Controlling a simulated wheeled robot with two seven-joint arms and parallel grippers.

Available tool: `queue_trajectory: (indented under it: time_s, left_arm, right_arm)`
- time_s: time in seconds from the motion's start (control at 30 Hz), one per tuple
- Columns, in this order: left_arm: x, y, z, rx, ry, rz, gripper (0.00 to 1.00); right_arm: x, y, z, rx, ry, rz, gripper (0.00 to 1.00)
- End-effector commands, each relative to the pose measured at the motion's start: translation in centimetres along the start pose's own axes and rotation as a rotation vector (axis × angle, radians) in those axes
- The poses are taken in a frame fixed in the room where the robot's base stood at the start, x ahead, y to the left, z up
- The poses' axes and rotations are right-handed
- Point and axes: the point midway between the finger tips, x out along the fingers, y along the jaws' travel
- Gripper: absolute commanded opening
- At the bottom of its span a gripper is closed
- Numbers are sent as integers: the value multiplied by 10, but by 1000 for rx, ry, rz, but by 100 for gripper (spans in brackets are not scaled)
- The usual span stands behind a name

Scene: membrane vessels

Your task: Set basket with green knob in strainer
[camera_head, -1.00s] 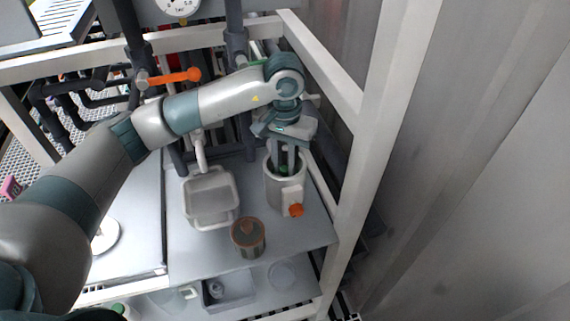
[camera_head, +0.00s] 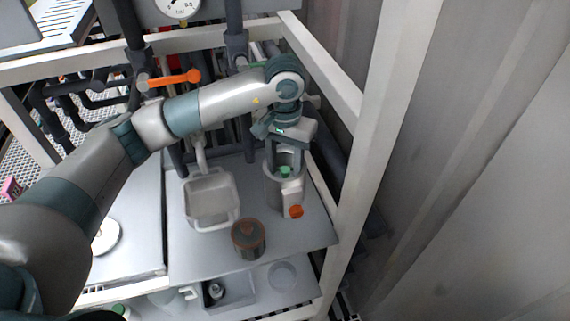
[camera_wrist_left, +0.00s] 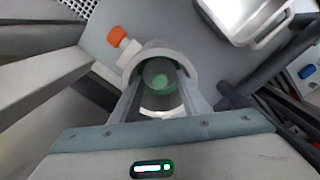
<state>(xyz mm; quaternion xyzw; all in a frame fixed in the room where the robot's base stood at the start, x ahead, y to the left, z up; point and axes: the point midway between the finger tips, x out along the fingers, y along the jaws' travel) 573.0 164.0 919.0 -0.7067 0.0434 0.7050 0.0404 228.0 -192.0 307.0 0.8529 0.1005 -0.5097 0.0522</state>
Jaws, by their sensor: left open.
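The strainer (camera_head: 270,190) is a light grey upright cylinder with an orange knob low on its front, standing on the grey shelf. The green knob (camera_head: 285,171) shows at its open mouth; the basket under it is mostly hidden by the strainer wall, and I cannot tell how deep it sits. My left gripper (camera_head: 286,163) points down over the mouth, open, its fingers on either side of the green knob. In the left wrist view the green knob (camera_wrist_left: 160,78) lies between the spread fingers, inside the strainer's rim (camera_wrist_left: 160,50). My right gripper is not in view.
A grey square tray (camera_head: 233,218) stands left of the strainer. A canister with a brown-orange lid (camera_head: 248,240) stands in front. A frame post (camera_head: 372,140) rises close on the right. An orange-handled valve (camera_head: 178,78) and dark pipes are behind.

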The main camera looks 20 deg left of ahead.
Motion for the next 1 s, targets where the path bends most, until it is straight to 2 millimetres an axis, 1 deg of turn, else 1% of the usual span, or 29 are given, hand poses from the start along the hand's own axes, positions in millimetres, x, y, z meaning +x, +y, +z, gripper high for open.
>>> queue_trajectory:
  time_s: [0.17, 0.77, 0.83, 1.0]
  left_arm:
    - [-7, 0, 0, 0, -2, 1, 41]
    - [-68, 1, 0, 1, -1, 0, 41]
    - [-76, 0, -1, 2, 4, 0, 41]
    - [-104, 0, -1, 2, 4, 0, 41]
  right_arm:
    - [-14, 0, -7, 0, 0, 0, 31]
    - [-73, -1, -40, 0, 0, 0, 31]
    - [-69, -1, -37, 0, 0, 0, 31]
    - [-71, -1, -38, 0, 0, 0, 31]
